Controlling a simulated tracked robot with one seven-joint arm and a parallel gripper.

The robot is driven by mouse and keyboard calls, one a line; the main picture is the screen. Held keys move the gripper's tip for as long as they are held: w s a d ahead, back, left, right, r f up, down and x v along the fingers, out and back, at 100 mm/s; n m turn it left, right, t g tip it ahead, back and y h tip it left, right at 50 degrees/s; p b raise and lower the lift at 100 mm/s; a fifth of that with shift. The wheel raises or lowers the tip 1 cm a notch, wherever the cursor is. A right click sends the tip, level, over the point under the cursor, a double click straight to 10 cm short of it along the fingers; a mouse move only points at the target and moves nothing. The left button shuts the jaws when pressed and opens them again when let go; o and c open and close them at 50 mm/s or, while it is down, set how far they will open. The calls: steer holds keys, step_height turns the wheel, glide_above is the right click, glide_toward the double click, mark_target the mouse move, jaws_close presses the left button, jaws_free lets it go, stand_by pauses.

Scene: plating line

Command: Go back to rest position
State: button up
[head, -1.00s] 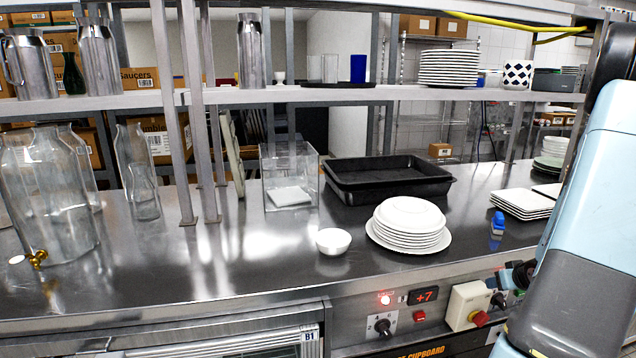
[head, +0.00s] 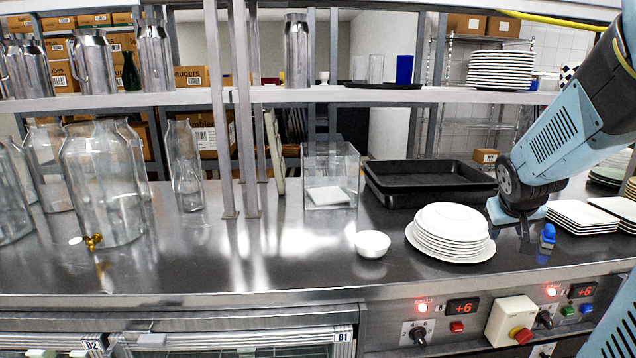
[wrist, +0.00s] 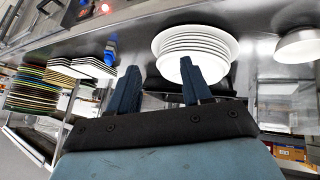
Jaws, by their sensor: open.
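My gripper (wrist: 155,88) is open in the wrist view, with its two dark blue fingers apart and nothing between them. The stack of white plates (wrist: 195,52) shows beyond the fingers there. In the head view my arm reaches in from the right, and my wrist is above the counter just right of the plate stack (head: 450,235). The fingers are hidden in the head view.
The steel counter (head: 300,240) holds a white bowl (head: 372,244), a black tray (head: 430,180), a clear box (head: 331,175), a blue object (head: 547,236) and square plates (head: 582,217). Glass jars (head: 105,185) stand at left. A shelf (head: 400,95) runs above. The counter's front middle is clear.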

steer(key=s+a+r+y, duration=0.2)
steer(key=s+a+r, duration=0.1)
steer(key=s+a, duration=0.5)
steer(key=s+a+r+n+y, duration=0.1)
steer(key=s+a+r+y, duration=0.1)
steer(key=s+a, duration=0.6)
steer(key=shift+a+r+g, duration=0.4)
steer(key=shift+a+r, duration=0.2)
steer(key=shift+r, duration=0.1)
